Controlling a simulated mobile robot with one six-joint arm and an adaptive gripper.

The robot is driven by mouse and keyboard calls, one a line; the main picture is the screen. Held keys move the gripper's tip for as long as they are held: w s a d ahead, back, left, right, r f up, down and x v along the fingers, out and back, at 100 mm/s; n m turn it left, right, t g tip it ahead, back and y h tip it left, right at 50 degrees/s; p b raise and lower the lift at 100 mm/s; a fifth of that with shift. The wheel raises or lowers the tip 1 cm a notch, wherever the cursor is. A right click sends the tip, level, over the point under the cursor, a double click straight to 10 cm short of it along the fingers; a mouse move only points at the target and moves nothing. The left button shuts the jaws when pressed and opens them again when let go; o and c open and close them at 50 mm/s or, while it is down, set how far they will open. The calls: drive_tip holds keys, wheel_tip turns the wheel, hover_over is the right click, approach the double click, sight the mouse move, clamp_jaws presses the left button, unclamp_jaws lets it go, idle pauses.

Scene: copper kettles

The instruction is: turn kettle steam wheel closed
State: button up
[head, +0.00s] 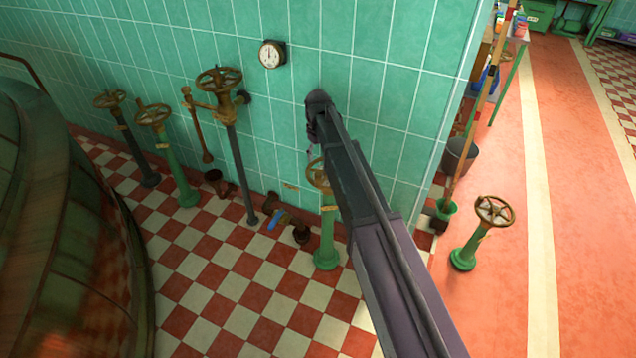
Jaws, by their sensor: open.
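Several steam wheels stand on posts along the tiled wall, and which one the task means is not marked. A brass wheel on a green post (326,245) is partly hidden behind my arm. My gripper (312,150) is at the far end of my arm, close above that wheel and near the wall. It is small and mostly covered by the arm, so its fingers and any contact are hard to see. A larger brass wheel (219,80) on a grey post stands left of it. Further left are a wheel on a green post (153,115) and one on a dark post (110,99).
A large copper kettle (60,220) fills the left. A round gauge (271,54) hangs on the wall. Pipe fittings (300,232) lie low by the wall. Checkered floor between is clear.

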sight(318, 181)
drive_tip(key=shift+f+b, duration=6.25)
drive_tip(key=shift+f, duration=0.2)
